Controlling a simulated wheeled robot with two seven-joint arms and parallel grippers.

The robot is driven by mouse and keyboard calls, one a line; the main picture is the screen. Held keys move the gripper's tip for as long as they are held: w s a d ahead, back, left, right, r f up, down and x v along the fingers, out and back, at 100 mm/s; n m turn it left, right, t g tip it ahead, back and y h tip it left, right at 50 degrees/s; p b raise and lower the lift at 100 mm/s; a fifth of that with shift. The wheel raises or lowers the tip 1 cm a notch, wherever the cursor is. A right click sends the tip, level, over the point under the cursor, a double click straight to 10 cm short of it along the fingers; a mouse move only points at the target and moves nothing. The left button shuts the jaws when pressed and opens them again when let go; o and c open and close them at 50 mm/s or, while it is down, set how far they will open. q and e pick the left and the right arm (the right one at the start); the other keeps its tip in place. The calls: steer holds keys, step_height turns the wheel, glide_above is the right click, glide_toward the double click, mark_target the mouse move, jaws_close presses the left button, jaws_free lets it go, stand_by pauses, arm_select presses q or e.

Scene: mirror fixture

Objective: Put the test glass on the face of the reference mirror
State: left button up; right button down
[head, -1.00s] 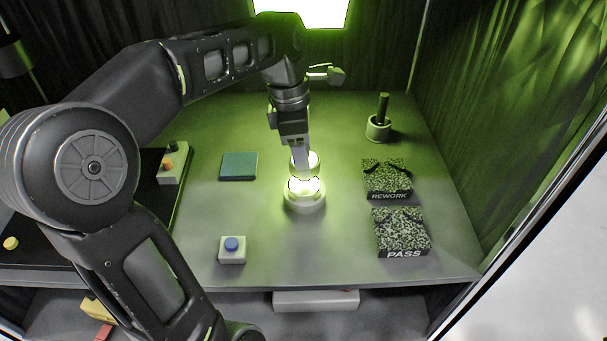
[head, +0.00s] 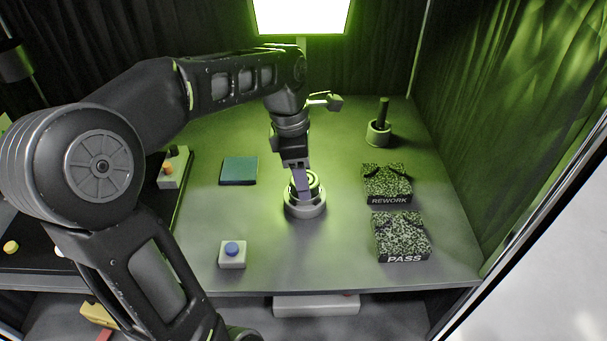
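The reference mirror (head: 291,210) is in a round pale mount in the middle of the table. The test glass (head: 314,185), a round clear disc, shows light and dark rings and appears to be down at the mirror's face; its seating is partly hidden by my finger. My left gripper (head: 302,190) comes down from above, with its fingers at the glass in the same relation as when it held the glass in the air. It looks shut on the glass, though the far finger is hidden. My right gripper is not in view.
A blue-button box (head: 232,255) is at the front left and a green pad (head: 239,171) behind it. The REWORK tray (head: 388,200) and PASS tray (head: 401,258) are on the right. A dark-handled post (head: 379,130) stands at the back right. A bright lamp panel (head: 300,14) hangs behind.

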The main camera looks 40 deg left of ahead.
arm_select(q)
steer(key=o, duration=1.6)
steer(key=shift+f, duration=0.15)
steer(key=shift+c, duration=0.2)
steer(key=shift+r, duration=0.2)
steer(key=r, duration=0.6)
steer(key=shift+s+a+r+p, duration=0.25)
steer(key=shift+a+r+p, duration=0.05)
steer(key=shift+a, duration=0.1)
steer(key=r+p, duration=0.2)
steer(key=r, duration=0.1)
steer(key=r+p, duration=0.2)
steer(key=shift+s+a+r, duration=0.15)
steer(key=shift+s+a, duration=0.15)
